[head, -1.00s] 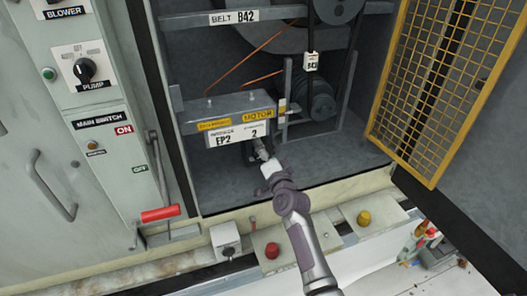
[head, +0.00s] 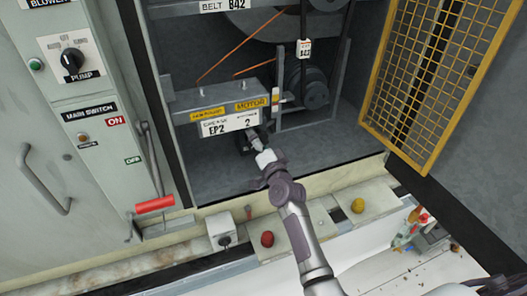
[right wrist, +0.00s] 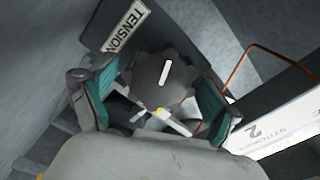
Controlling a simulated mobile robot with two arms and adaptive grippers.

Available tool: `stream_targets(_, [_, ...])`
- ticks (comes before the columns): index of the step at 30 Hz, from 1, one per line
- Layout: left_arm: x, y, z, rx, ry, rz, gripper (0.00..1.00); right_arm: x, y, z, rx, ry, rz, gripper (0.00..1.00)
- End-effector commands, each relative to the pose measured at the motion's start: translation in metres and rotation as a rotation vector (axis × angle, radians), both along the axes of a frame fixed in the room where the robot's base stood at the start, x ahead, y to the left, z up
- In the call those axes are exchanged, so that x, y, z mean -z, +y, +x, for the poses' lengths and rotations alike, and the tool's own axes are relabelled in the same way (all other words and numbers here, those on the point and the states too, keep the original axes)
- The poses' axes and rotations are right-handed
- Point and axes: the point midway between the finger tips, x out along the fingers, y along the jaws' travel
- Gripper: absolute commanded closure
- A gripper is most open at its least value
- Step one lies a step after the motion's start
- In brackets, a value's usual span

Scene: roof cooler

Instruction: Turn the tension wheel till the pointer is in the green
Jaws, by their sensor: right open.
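The tension wheel (right wrist: 160,76) is a dark, lobed knob with a white mark, beside a plate reading TENSION (right wrist: 124,22) in the right wrist view. My right gripper (right wrist: 153,88) is open, with one finger on each side of the wheel; I cannot tell whether they touch it. In the head view my right gripper (head: 258,148) is just below the motor box (head: 219,98), and the wheel is mostly hidden there. A small coloured strip (head: 275,94) stands right of the box; no pointer reading can be made out. My left gripper is out of view.
A yellow mesh door (head: 425,85) stands open at the right. A panel with a red-handled lever (head: 155,205) is at the left. A red button (head: 267,239) and a yellow button (head: 358,205) lie along the front ledge.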

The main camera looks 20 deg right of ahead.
Motion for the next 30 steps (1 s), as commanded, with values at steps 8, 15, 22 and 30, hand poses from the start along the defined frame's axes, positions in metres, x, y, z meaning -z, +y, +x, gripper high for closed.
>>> stream_targets(8, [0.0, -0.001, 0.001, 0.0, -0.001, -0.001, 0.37, 0.002, -0.002, -0.056, 0.0, 0.005, 0.001, 0.11])
stream_targets(15, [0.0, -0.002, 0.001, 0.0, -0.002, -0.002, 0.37, 0.002, -0.003, -0.099, 0.0, 0.004, 0.0, 0.11])
stream_targets(22, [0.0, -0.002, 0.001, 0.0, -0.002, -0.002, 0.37, 0.001, -0.004, -0.113, -0.001, 0.003, 0.0, 0.11])
stream_targets(30, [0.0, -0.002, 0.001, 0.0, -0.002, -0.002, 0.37, 0.001, -0.004, -0.113, -0.001, 0.003, 0.0, 0.11])
